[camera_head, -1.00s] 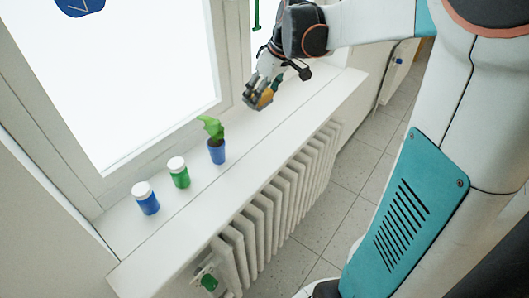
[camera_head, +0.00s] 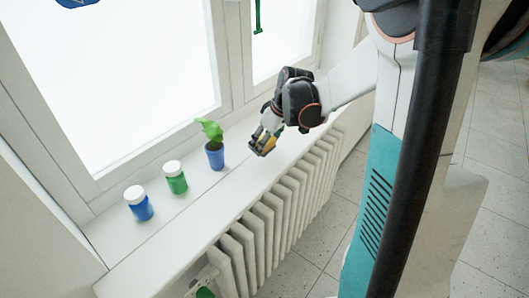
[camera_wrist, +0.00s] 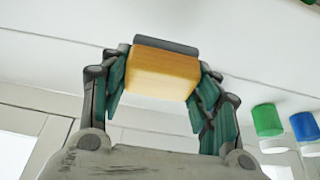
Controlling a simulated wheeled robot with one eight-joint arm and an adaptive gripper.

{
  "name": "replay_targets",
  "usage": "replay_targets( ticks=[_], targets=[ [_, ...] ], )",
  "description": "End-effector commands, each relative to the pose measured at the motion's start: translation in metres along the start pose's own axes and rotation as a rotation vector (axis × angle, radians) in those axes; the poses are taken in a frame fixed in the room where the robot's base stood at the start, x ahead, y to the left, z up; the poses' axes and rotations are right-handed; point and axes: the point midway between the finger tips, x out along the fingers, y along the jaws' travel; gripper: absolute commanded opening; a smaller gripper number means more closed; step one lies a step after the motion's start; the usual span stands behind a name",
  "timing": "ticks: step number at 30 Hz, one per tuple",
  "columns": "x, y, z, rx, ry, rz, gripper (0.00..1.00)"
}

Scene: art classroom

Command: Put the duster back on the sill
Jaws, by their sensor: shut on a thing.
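My gripper (camera_head: 264,141) is shut on the duster, a yellow-brown block with a dark grey layer on one long face. In the wrist view the duster (camera_wrist: 162,72) is between the two green-padded fingers (camera_wrist: 160,88). In the head view only a small yellow part of the duster (camera_head: 268,146) shows between the fingers. The white sill (camera_head: 190,205) runs below the window, and my gripper is over it, to the right of the potted plant. Whether the duster touches the sill I cannot tell.
A green plant in a blue pot (camera_head: 215,157), a green jar (camera_head: 176,179) and a blue jar (camera_head: 139,206), both white-capped, stand in a row on the sill. A white radiator (camera_head: 265,225) is below. The sill's front strip is clear.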

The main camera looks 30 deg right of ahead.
Motion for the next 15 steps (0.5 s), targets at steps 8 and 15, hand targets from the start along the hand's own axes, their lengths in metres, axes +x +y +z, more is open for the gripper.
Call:
replay_targets(
  ticks=[8, 15],
  targets=[
    [0.035, 0.000, 0.015, 0.000, 0.000, 0.000, 0.37],
    [0.037, 0.000, 0.016, 0.000, 0.000, 0.000, 0.37]
  ],
)
